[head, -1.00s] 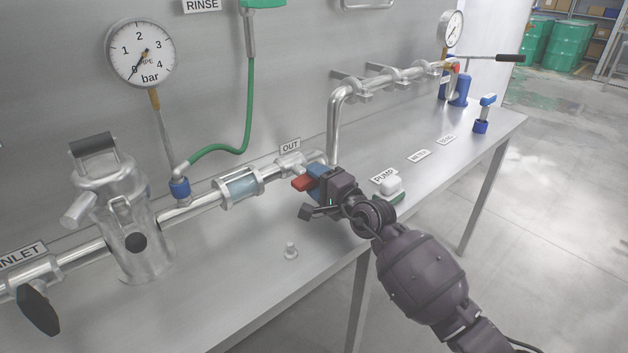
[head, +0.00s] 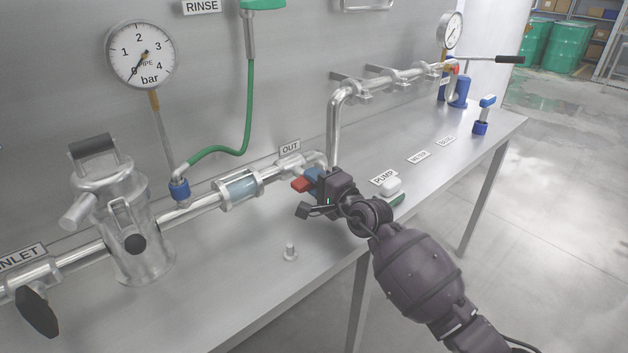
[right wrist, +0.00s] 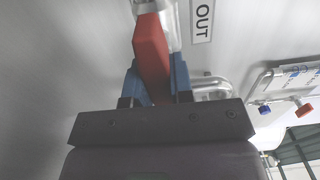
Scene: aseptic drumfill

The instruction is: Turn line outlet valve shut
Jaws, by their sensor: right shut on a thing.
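The line outlet valve sits on the steel pipe under the OUT label (head: 290,147). Its red handle (head: 301,185) points out from the pipe, toward the bench front, in the head view. My right gripper (head: 313,180) is shut on this handle, its blue fingers on either side. In the right wrist view the red handle (right wrist: 151,50) runs between the blue fingers (right wrist: 153,82) up to the pipe fitting at the top. The valve body is partly hidden by the gripper. My left gripper is in neither view now.
A sight glass (head: 239,189), a steel strainer housing (head: 130,225) and a black inlet handle (head: 37,311) line the pipe to the left. A green hose (head: 249,110) hangs behind.

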